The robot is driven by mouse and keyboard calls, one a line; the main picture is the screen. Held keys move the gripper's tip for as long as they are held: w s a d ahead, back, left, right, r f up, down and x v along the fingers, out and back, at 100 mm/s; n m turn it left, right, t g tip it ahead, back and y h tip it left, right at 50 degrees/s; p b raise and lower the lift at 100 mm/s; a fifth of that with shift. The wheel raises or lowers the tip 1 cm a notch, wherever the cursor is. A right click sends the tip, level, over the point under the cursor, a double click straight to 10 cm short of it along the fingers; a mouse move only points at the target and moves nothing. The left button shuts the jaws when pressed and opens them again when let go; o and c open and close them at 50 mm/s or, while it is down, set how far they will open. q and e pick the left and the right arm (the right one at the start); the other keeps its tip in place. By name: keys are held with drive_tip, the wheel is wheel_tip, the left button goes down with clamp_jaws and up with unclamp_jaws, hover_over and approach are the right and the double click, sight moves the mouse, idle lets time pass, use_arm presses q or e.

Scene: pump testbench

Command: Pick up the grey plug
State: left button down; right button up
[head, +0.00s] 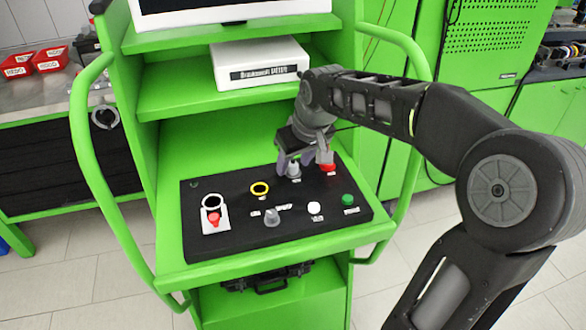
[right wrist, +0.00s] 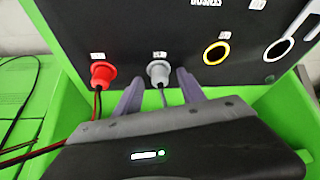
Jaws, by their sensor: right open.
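The grey plug (head: 294,171) sits on the black panel (head: 240,230), toward its far edge. It also shows in the right wrist view (right wrist: 158,70), with a thin cable hanging from it. My right gripper (head: 294,161) is open over the grey plug, with its fingers pointing at the panel. In the right wrist view the two purplish fingertips (right wrist: 160,77) stand on either side of the plug, with a gap visible on both sides. My left gripper does not show.
A red plug (head: 327,161) with a cable stands close beside the grey one. A yellow ring (head: 260,188), a grey cone-shaped piece (head: 272,217), a white button (head: 314,208), a green button (head: 347,199) and a red knob (head: 213,218) are on the panel. Green handrails flank the bench.

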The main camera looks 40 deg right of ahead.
drive_tip(key=shift+c, duration=0.5)
clamp_jaws()
